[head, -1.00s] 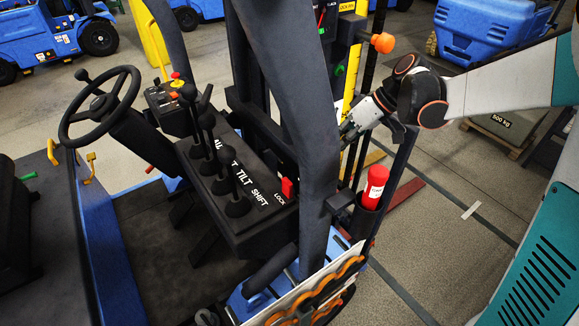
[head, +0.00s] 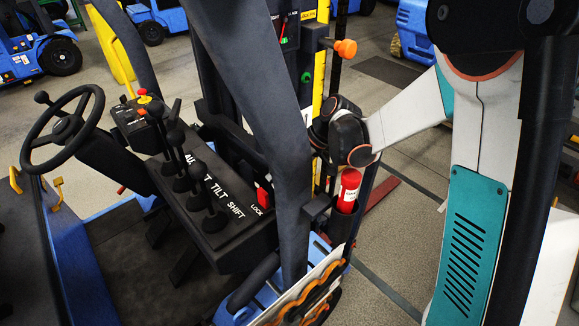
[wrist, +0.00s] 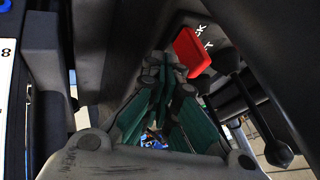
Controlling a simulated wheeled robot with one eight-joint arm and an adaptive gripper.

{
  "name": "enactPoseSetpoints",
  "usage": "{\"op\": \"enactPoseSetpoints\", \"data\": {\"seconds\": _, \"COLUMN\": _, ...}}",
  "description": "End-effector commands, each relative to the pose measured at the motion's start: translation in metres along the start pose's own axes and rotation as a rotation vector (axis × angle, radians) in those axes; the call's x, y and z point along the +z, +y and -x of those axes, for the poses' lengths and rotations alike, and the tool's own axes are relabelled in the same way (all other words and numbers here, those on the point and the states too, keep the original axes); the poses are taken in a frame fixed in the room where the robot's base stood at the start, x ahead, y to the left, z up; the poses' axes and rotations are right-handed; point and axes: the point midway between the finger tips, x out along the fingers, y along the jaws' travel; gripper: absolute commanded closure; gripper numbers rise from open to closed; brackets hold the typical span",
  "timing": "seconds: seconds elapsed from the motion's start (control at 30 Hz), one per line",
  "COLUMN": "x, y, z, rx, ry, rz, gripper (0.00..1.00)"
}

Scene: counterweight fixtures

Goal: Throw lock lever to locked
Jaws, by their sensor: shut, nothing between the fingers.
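The red lock lever (head: 263,198) stands at the right edge of the black lever console, beside the white LOCK lettering (head: 257,210). In the wrist view the red lever (wrist: 191,52) is just above and right of my fingertips, with part of the lettering beyond it. My gripper (wrist: 163,68) is shut and empty, with its fingers pointing towards the lever's side. I cannot tell whether a fingertip touches it. In the head view my gripper is hidden behind the dark post, and only my wrist shows at the post's right.
The thick dark post (head: 262,110) stands between my arm and the console. A red extinguisher (head: 348,190) sits close below my wrist. Several black-knobbed levers (head: 212,205) stand left of the lock lever; one black knob (wrist: 278,152) shows close in the wrist view.

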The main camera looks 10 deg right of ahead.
Motion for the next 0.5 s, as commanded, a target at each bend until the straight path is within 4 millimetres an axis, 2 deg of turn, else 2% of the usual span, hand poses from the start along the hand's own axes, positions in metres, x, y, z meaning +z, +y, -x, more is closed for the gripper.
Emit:
{"op": "enactPoseSetpoints", "data": {"seconds": 0.03, "x": 0.000, "y": -0.007, "z": -0.003, "rx": 0.000, "ry": -0.001, "rz": 0.002, "gripper": 1.00}}
{"op": "enactPoseSetpoints", "data": {"seconds": 0.2, "x": 0.000, "y": -0.017, "z": -0.008, "rx": 0.001, "ry": 0.000, "rz": 0.001, "gripper": 1.00}}
{"op": "enactPoseSetpoints", "data": {"seconds": 0.5, "x": 0.000, "y": -0.018, "z": -0.009, "rx": 0.001, "ry": 0.001, "rz": 0.000, "gripper": 1.00}}
